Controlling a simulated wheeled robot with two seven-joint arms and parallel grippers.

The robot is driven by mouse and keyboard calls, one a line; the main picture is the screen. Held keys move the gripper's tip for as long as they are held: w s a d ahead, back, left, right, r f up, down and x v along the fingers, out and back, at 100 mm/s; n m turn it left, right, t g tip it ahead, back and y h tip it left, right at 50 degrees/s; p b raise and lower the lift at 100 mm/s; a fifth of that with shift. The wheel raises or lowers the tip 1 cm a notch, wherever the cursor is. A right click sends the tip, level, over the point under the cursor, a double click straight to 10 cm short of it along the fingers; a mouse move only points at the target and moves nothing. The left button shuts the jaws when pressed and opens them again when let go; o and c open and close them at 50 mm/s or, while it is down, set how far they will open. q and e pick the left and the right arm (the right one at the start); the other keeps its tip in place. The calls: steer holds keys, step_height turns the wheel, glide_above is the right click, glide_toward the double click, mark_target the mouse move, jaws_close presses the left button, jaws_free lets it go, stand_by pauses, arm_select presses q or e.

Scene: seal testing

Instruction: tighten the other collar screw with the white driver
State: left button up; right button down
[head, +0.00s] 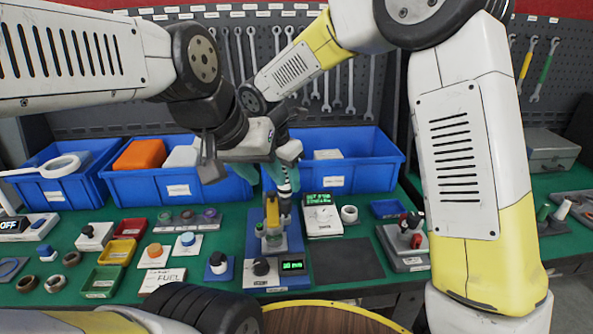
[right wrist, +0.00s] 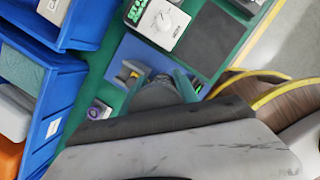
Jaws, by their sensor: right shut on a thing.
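My right gripper (head: 281,187) points down over the middle of the bench, its teal fingers shut on a narrow, pale, dark-banded shaft (head: 285,179), which looks like the white driver. In the right wrist view, the right gripper (right wrist: 160,86) has a grey, round-ended thing between its fingers. Directly below it stands the test rig (head: 289,236), a blue base and upright with a yellow part and a small clear vessel. The collar screws are too small or hidden to make out, so I cannot tell whether the driver tip touches one.
A black knob (head: 261,267) and a green display (head: 292,266) sit at the rig's front. Blue bins (head: 345,165) stand behind. Small trays and buttons crowd the left; a round stool (head: 330,318) is in front.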

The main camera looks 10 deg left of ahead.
steer(key=shift+f, duration=1.05)
stand_by(3.5)
steer(key=shift+r, duration=2.6)
